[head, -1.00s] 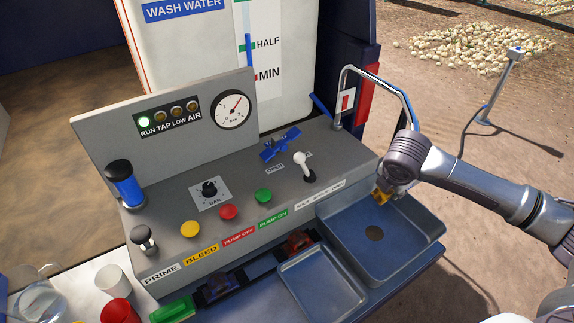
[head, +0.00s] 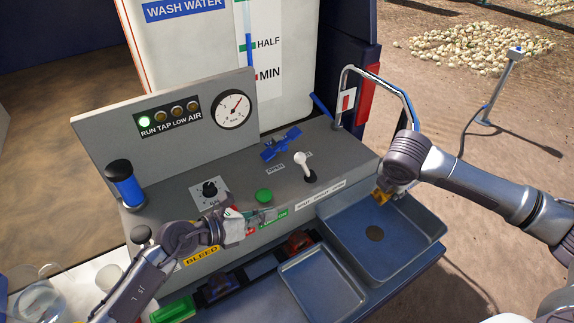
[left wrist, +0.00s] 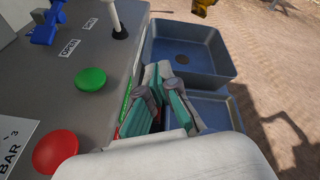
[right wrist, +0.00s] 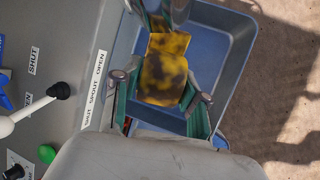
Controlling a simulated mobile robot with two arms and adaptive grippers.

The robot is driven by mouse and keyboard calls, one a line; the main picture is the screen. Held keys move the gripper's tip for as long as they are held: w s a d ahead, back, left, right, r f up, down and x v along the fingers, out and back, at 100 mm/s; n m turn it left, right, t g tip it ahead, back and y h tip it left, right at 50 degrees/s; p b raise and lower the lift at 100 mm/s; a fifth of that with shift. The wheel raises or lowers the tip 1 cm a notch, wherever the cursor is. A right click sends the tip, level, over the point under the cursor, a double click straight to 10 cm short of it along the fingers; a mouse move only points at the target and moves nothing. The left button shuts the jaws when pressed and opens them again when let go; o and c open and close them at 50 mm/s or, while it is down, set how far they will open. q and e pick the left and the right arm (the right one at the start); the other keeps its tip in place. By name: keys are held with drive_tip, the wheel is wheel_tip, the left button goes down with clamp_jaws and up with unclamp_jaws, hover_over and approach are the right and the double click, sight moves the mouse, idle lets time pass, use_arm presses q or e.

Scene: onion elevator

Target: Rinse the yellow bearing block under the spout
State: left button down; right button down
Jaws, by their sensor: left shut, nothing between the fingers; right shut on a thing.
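The yellow bearing block (head: 383,196), marked with dark patches in the right wrist view (right wrist: 164,75), is held over the blue sink (head: 345,240). My right gripper (head: 390,187) is shut on it; the fingers sit on both its sides. The curved metal spout (head: 405,97) comes down behind my right wrist, which hides its end. No water stream shows. My left gripper (head: 268,214) is shut and empty over the panel's front, just below the green PUMP ON button (head: 264,195). In the left wrist view the green button (left wrist: 91,79) is left of the fingertips, apart from them.
The white-knobbed lever (head: 304,166) and blue valve handle (head: 281,145) stand on the panel behind my left gripper. The red button (left wrist: 55,151) is hidden by my left arm in the head view. A tray (head: 320,285) lies left of the sink. The RUN lamp (head: 144,122) glows green.

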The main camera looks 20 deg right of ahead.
use_arm(q)
drive_tip(key=w+a+r+m+t+y, duration=0.1)
drive_tip(key=w+a+r+m+t, duration=0.15)
drive_tip(key=w+r, duration=0.3)
approach(305, 167)
drive_tip(key=w+d, duration=0.3)
drive_tip(key=shift+a+r+g, duration=0.1)
drive_tip(key=shift+r+g, duration=0.2)
drive_tip(key=shift+g, duration=0.05)
